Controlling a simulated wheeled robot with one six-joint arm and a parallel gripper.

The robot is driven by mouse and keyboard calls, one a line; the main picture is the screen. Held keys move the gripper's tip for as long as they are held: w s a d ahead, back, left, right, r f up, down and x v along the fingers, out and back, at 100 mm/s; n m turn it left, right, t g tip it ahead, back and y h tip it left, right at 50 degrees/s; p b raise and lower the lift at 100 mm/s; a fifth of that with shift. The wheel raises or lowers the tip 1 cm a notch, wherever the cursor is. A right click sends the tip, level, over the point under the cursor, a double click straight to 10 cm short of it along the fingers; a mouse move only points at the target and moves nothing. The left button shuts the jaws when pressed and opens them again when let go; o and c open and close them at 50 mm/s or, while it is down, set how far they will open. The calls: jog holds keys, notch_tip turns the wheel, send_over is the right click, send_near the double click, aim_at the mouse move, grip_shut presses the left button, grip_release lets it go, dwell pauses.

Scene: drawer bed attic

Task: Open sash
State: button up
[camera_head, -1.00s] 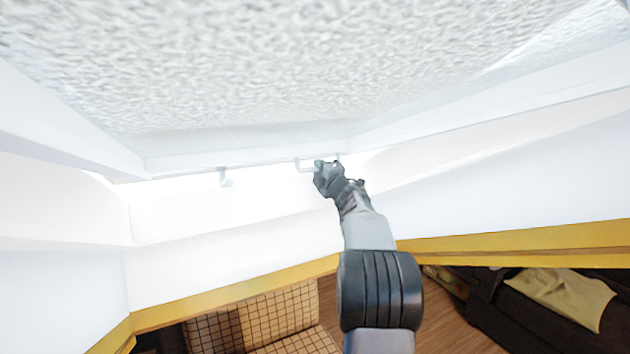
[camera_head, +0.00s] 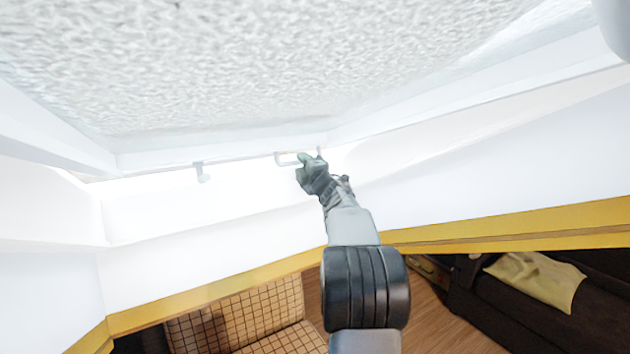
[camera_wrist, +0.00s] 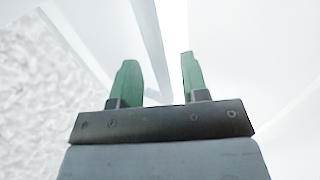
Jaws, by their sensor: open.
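The sash (camera_head: 270,75) is a white-framed window with a rough, frosted pane, filling the upper part of the head view. A thin pale bar handle (camera_head: 277,159) sits at its lower edge. My gripper (camera_head: 302,160) is at this handle, with its green fingertips overlapping it. In the wrist view the green fingers of my gripper (camera_wrist: 160,75) are apart. A grey strip runs between them, and I cannot tell whether it is the handle or a frame edge. Contact with the handle cannot be made out.
A small pale catch (camera_head: 201,172) hangs left of the handle. White sloped reveal walls (camera_head: 500,165) surround the window, with a yellow trim (camera_head: 520,223) below. A checked chair (camera_head: 255,320) and a dark sofa (camera_head: 480,310) with a yellow cloth (camera_head: 540,280) stand lower down.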

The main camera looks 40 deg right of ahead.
jog(key=b+v, duration=0.4)
jog(key=v, duration=0.8)
jog(key=s+d+f+m+g+h, duration=0.3)
jog(key=d+f+m+g+h, duration=0.35)
jog(key=f+m, duration=0.35)
jog(key=s+a+f+m+g, duration=0.4)
jog(key=a+f+m+g, duration=0.1)
jog(key=a+f+m, duration=0.15)
jog(key=s+a+f+g+y, duration=0.1)
jog(key=s+a+f+y, duration=0.2)
jog(key=a, duration=0.7)
jog(key=s+a+f+g+y, duration=0.2)
jog(key=s+a+f+y, duration=0.1)
jog(key=a, duration=0.7)
jog(key=s+a+f+g+y, duration=0.1)
jog(key=s+a+f+y, duration=0.2)
jog(key=a, duration=0.7)
jog(key=shift+s+a+f+g, duration=0.3)
jog(key=shift+s+f, duration=0.35)
jog(key=shift+s, duration=0.55)
